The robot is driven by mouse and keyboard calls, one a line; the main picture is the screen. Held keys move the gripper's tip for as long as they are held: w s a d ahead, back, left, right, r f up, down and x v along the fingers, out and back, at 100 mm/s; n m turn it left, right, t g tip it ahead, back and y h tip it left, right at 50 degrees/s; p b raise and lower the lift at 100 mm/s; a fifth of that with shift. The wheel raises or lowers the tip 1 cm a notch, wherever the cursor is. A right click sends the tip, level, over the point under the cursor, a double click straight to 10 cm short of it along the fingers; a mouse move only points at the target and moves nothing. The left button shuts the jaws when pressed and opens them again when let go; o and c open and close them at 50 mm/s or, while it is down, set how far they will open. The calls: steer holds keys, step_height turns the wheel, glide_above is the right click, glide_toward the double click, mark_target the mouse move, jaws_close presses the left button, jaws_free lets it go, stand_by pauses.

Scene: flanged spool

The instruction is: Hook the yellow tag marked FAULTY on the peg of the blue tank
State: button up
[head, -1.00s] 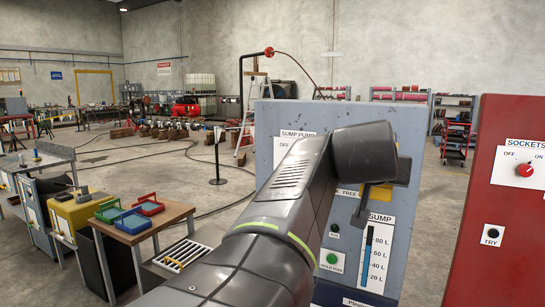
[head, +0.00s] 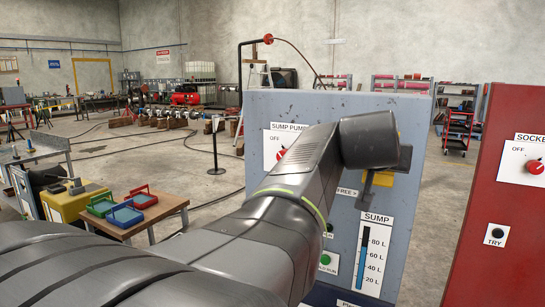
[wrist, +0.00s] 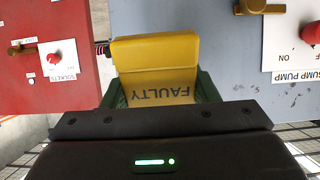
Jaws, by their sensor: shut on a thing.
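The yellow tag (wrist: 155,70) fills the middle of the wrist view. Its FAULTY lettering reads upside down there. My gripper (wrist: 158,98) is shut on it, with green parts showing at both sides of the tag's lower end. In the head view my gripper (head: 378,178) is in front of the grey-blue sump pump panel, mostly hidden by my own wrist. A bit of yellow (head: 384,180) shows beside it, probably the tag.
The sump pump panel (head: 410,220) stands close ahead, with a level gauge (head: 371,255). A red SOCKETS cabinet (head: 480,240) stands to its right, past a gap of floor. A low table (head: 165,222) with coloured boxes is at left. Open floor lies beyond.

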steer(key=w+d+f+p, duration=0.1)
steer(key=w+d, duration=0.4)
steer(key=w, duration=0.3)
steer(key=shift+p, duration=0.3)
stand_by(0.7)
steer(key=shift+f, duration=0.1)
stand_by(0.4)
steer(key=o, duration=1.1)
steer(key=b+v, duration=0.2)
steer(key=v, duration=1.1)
steer(key=shift+s+a, duration=0.15)
steer(key=shift+s, duration=0.15)
